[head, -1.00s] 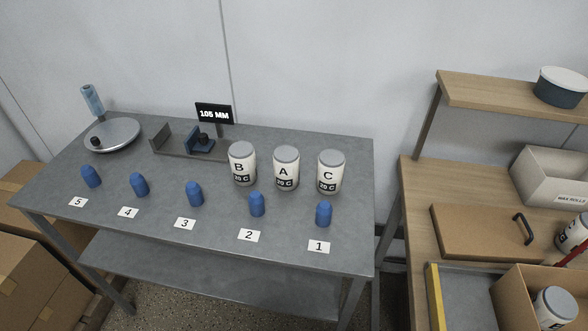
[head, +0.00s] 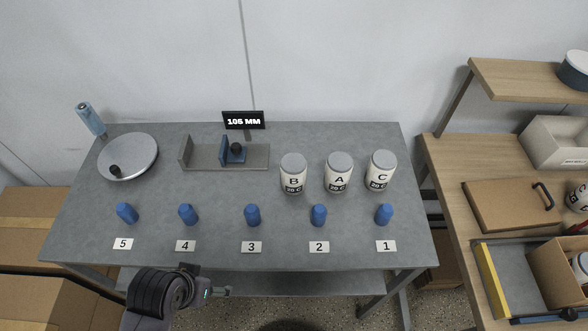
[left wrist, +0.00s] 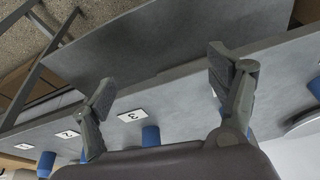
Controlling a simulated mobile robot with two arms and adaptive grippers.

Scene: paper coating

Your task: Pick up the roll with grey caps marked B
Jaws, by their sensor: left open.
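The roll marked B (head: 293,174) is a white cylinder with a grey cap and a "20 C" label. It stands upright on the grey table (head: 215,205), leftmost of three similar rolls. Roll A (head: 339,172) is beside it, and roll C (head: 381,170) is at the right. My left gripper (head: 212,283) is at the table's front edge, well in front of and left of roll B. The left wrist view shows its two fingers (left wrist: 160,78) spread apart with nothing between them. My right gripper is not in view.
Several blue pegs (head: 252,215) stand in a row behind numbered cards, between the front edge and the rolls. A grey gauge fixture (head: 205,158) and "105 MM" display (head: 243,121) stand left of roll B. A round scale (head: 130,160) is far left.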

